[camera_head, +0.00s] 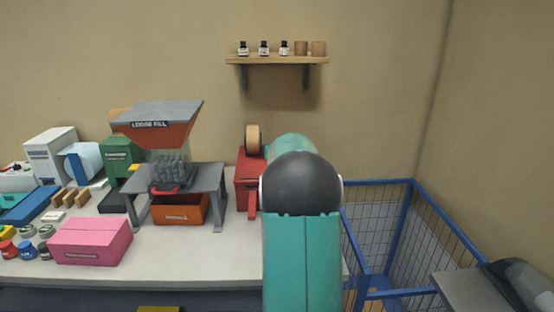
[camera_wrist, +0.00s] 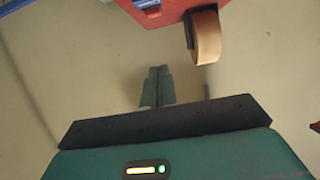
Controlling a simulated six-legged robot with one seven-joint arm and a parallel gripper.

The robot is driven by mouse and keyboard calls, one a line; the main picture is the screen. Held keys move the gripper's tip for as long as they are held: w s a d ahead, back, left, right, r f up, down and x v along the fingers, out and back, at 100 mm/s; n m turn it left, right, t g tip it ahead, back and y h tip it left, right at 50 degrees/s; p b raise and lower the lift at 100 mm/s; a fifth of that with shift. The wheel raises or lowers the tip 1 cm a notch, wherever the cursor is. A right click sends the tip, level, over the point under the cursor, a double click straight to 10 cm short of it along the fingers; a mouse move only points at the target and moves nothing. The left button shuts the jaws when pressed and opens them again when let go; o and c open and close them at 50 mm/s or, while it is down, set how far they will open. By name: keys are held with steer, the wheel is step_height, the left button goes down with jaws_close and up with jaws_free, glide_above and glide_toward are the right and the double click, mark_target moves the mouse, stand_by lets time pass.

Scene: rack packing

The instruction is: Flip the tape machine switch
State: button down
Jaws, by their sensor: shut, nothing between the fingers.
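The red tape machine (camera_head: 246,175) stands at the right end of the white table, with a tan tape roll (camera_head: 253,139) on top. My arm hides its right side in the head view. In the wrist view, part of the red machine (camera_wrist: 168,9) shows at the top edge, with the tape roll (camera_wrist: 206,37) and a blue and white part on it. I cannot make out the switch. My gripper (camera_wrist: 158,72) is shut and empty, with its fingertips apart from the machine. The gripper is hidden behind my arm in the head view.
A grey stand with the orange LOOSE FILL hopper (camera_head: 160,125) is left of the machine. A pink box (camera_head: 91,242) sits at the table front. A blue wire cage (camera_head: 385,183) stands at the right. A wall shelf (camera_head: 277,60) holds small bottles above.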

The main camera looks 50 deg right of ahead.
steer(key=x, duration=1)
steer(key=shift+w, duration=0.1)
steer(key=shift+a+f, duration=0.25)
steer(key=shift+f, duration=0.95)
steer(key=shift+s+f, duration=0.25)
steer(key=shift+f, duration=0.5)
steer(key=shift+a+f, duration=0.15)
steer(key=shift+f, duration=0.45)
steer(key=shift+r, duration=0.15)
